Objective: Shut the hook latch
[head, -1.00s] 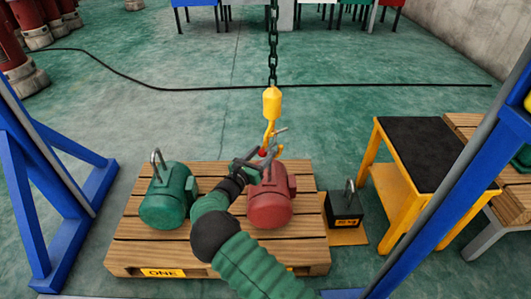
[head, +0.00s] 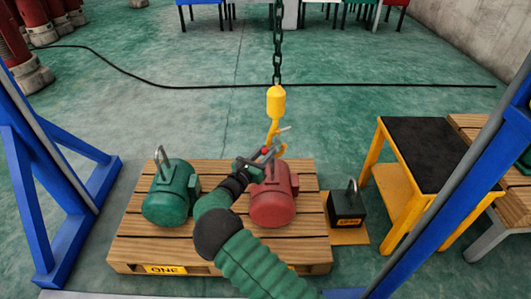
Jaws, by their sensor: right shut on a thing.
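The yellow hook (head: 274,130) hangs from a dark chain above the red motor (head: 273,205). A small grey bar, which looks like the hook latch (head: 284,129), sticks out to the right of the hook. My right gripper (head: 264,157) is at the lower left of the hook, just above the red motor. It is shut on a small part there, seemingly the latch; a red spot shows at the jaws. The jaws cover the contact, and whether the latch closes the hook mouth is too small to tell. My left gripper is not in view.
A green motor (head: 171,200) with a lifting eye stands left on the wooden pallet (head: 130,250). A black weight (head: 346,208) and a yellow table with a black top (head: 424,153) are at the right. Blue frame legs (head: 40,165) flank both sides.

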